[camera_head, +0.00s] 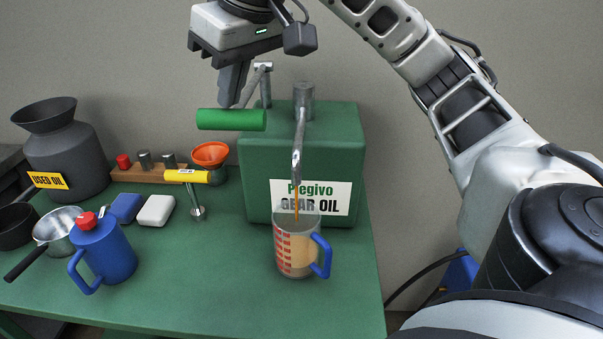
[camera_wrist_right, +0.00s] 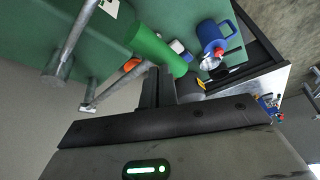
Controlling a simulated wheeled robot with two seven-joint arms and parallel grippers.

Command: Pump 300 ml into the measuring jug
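The clear measuring jug (camera_head: 297,258) with red marks and a blue handle stands on the green bench under the spout (camera_head: 297,165). A thin amber stream runs from the spout into it, and amber oil fills part of it; the exact level is unreadable. The green oil tank (camera_head: 265,172) labelled "Plegivo GEAR OIL" stands behind. My right gripper (camera_head: 235,98) points down at the green pump handle (camera_head: 231,119); its fingers look closed together, their tips at the handle. The wrist view shows the fingers (camera_wrist_right: 168,78) against the green handle (camera_wrist_right: 158,47). My left gripper is not in view.
At left stand a grey used-oil can (camera_head: 68,150), a blue jug with a red cap (camera_head: 103,252), pans, and a wooden rack (camera_head: 150,175). An orange funnel (camera_head: 211,154) and a yellow-handled tool (camera_head: 188,176) are near the tank. The bench front is clear.

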